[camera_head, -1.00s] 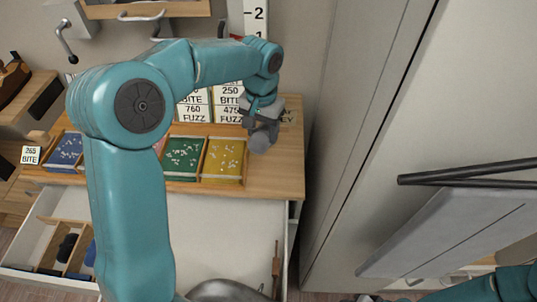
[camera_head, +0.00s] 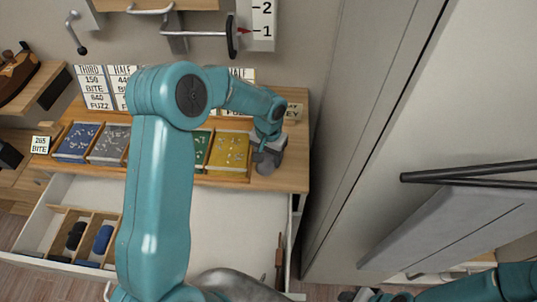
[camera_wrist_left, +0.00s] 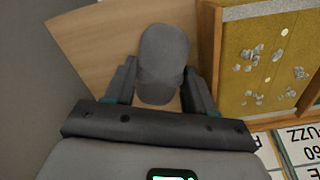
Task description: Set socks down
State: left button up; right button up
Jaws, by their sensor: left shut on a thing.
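A rolled pair of grey socks (camera_wrist_left: 164,52) is between the fingers of my left gripper (camera_wrist_left: 160,85) in the left wrist view. The gripper is shut on it, over the bare wooden top at the right end of the desk. In the head view the grey socks (camera_head: 267,162) hang low under my left gripper (camera_head: 268,147), just right of the yellow tray. I cannot tell whether they touch the wood. My right gripper (camera_head: 372,295) shows only in part at the bottom edge, and its jaws cannot be made out.
Blue, grey, green and yellow trays (camera_head: 228,152) line the desk top (camera_head: 290,178), with label cards behind. Below, a white drawer (camera_head: 225,215) stands open, with dark and blue rolls in its left dividers. A tall grey cabinet (camera_head: 355,130) closes off the right side.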

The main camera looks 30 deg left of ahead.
aim_at(269, 157)
pick_arm(q)
jog(key=shift+f, duration=0.15)
jog(key=o, duration=0.8)
jog(key=shift+w, duration=0.1)
jog(key=shift+c, duration=0.2)
notch_tip(269, 157, up, 12)
jog(key=b, duration=0.1)
jog(key=shift+r, duration=0.2)
jog(key=shift+f, duration=0.1)
